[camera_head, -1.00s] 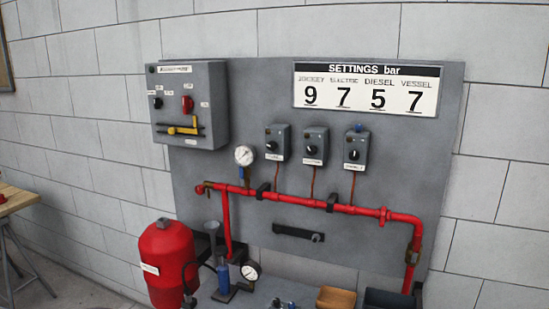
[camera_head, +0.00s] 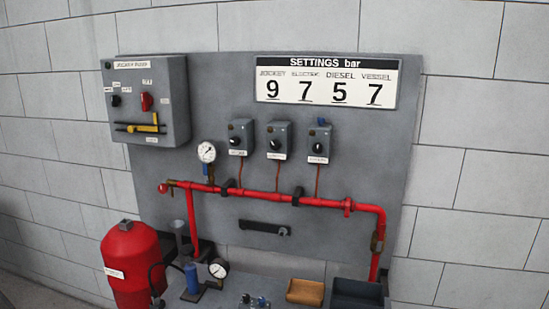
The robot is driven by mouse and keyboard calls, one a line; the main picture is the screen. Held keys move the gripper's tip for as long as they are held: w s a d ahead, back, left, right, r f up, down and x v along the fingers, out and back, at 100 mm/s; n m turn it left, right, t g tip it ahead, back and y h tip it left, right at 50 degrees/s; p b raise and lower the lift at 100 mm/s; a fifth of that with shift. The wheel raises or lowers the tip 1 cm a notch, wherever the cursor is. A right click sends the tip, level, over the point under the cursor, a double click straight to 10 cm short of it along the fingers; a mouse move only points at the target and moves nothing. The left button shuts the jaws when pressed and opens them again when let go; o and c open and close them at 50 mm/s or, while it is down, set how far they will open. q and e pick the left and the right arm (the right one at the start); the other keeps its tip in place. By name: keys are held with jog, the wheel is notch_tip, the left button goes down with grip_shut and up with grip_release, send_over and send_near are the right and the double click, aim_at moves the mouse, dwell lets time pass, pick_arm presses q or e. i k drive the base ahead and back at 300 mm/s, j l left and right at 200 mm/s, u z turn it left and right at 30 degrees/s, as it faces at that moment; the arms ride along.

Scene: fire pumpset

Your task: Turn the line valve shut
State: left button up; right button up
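A red pipe (camera_head: 262,196) runs across the grey wall panel and bends down at its right end. A small blue part (camera_head: 210,179) is under the upper pressure gauge (camera_head: 207,152). No label shows which of these is the line valve, and their handle positions are too small to tell. Neither of my grippers is in view.
A control box (camera_head: 147,100) with a red knob and yellow lever hangs at upper left. A red tank (camera_head: 131,265) stands at lower left. Several switch boxes (camera_head: 279,140) sit above the pipe. A wooden tray (camera_head: 305,292) and a dark bin (camera_head: 356,293) are below.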

aim_at(382, 229)
jog(key=i+l+z, duration=0.25)
jog(key=i+l, duration=0.15)
jog(key=i+l+z, duration=0.25)
jog(key=i, duration=0.3)
